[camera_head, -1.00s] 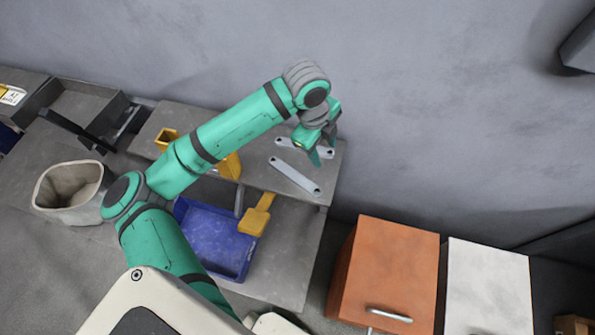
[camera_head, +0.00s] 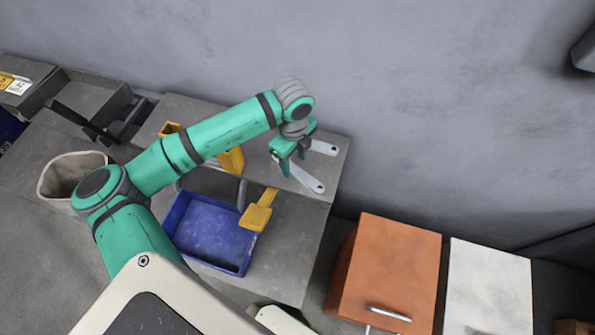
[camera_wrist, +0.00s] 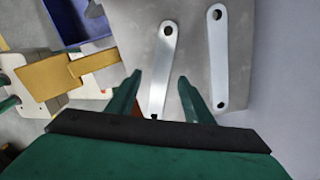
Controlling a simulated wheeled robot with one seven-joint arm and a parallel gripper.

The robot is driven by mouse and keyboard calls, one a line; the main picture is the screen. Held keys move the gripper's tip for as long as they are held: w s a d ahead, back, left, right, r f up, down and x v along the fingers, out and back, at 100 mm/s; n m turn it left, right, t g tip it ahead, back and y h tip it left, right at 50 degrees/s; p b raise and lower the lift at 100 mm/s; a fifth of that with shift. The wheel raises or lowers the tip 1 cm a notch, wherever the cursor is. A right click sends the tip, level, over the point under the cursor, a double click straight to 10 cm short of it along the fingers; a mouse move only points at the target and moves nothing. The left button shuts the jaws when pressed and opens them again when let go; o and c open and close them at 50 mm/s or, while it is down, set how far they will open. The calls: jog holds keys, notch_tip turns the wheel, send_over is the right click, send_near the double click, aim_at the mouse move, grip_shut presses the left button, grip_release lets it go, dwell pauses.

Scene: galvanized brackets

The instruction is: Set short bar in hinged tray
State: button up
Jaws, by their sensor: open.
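Two flat grey bars with holed ends lie on the raised grey shelf. The nearer bar (camera_head: 306,180) is partly covered by my gripper (camera_head: 294,166); the farther bar (camera_head: 323,148) shows one end. I cannot tell which is shorter. In the wrist view, the nearer bar (camera_wrist: 161,70) lies between the open fingers of my gripper (camera_wrist: 159,78), and the farther bar (camera_wrist: 217,60) lies to their right. The fingers are empty; their height above the bar is unclear. A grey tray (camera_head: 112,98) with a dark raised flap, possibly the hinged tray, stands at left.
A blue tray (camera_head: 185,218) sits below the shelf, with a yellow scoop-like tool (camera_head: 258,212) at its right edge. A beige bin (camera_head: 52,180) stands left. Yellow holders (camera_head: 231,160) are on the shelf. Orange (camera_head: 385,260) and white (camera_head: 488,285) cabinets stand right.

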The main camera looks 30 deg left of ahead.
aim_at(295, 169)
jog(key=shift+d+f, duration=0.1)
jog(key=shift+f, duration=1.45)
jog(key=shift+w, duration=0.1)
grip_shut()
jog(key=shift+r, duration=0.15)
